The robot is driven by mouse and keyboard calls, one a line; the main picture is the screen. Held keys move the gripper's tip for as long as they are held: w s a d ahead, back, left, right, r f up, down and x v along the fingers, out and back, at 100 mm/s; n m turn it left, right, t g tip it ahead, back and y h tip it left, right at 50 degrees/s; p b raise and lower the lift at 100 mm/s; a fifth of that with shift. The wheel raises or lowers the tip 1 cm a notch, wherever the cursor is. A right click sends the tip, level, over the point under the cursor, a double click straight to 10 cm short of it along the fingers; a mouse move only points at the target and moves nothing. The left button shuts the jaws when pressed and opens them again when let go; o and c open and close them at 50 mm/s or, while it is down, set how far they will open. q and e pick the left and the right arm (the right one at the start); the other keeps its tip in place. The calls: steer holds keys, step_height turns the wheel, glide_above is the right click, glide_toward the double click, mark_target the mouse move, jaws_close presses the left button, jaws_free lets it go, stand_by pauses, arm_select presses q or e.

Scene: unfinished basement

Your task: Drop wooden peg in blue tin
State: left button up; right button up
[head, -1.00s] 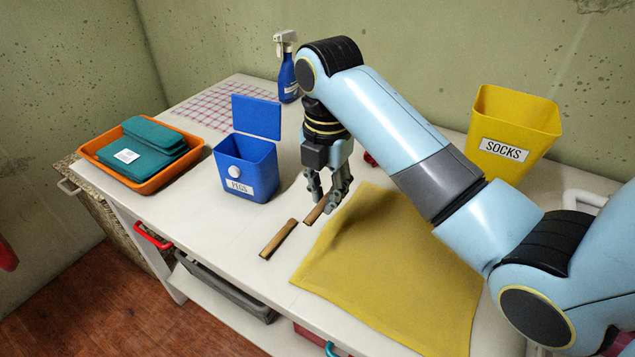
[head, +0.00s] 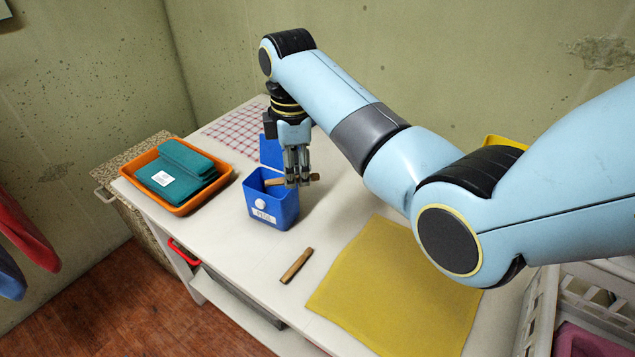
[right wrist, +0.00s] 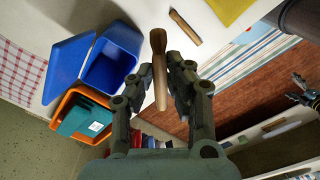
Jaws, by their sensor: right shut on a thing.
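My right gripper (head: 298,182) is shut on a wooden peg (head: 275,182), held crosswise at the height of the tin's rim or above; the exact gap is unclear. The peg (right wrist: 159,72) sticks out between the fingers (right wrist: 157,85) in the right wrist view. A second wooden peg (head: 296,265) lies on the table. A dark jointed part (right wrist: 303,92), perhaps my left gripper, shows small at the right edge.
An orange tray (head: 190,202) with a folded teal cloth (head: 178,172) stands left of the tin. A yellow cloth (head: 390,290) lies flat on the right. A checked cloth (head: 235,130) lies behind. A white crate (head: 600,308) is at lower right. White tabletop around the loose peg is clear.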

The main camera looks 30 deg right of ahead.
mark_target(272, 199)
steer(key=w+a+f+m+b, duration=0.2)
steer(key=w+m+b, duration=0.5)
steer(key=w, duration=0.4)
steer(key=shift+a+m+b, duration=0.2)
steer(key=shift+m+b, duration=0.2)
steer(key=shift+b, duration=0.45)
steer(key=shift+s, duration=0.1)
steer(key=f, duration=0.3)
steer(key=shift+s+d+f, duration=0.2)
steer(key=shift+s+f, duration=0.05)
steer(key=shift+s, duration=0.05)
steer(key=o, duration=0.8)
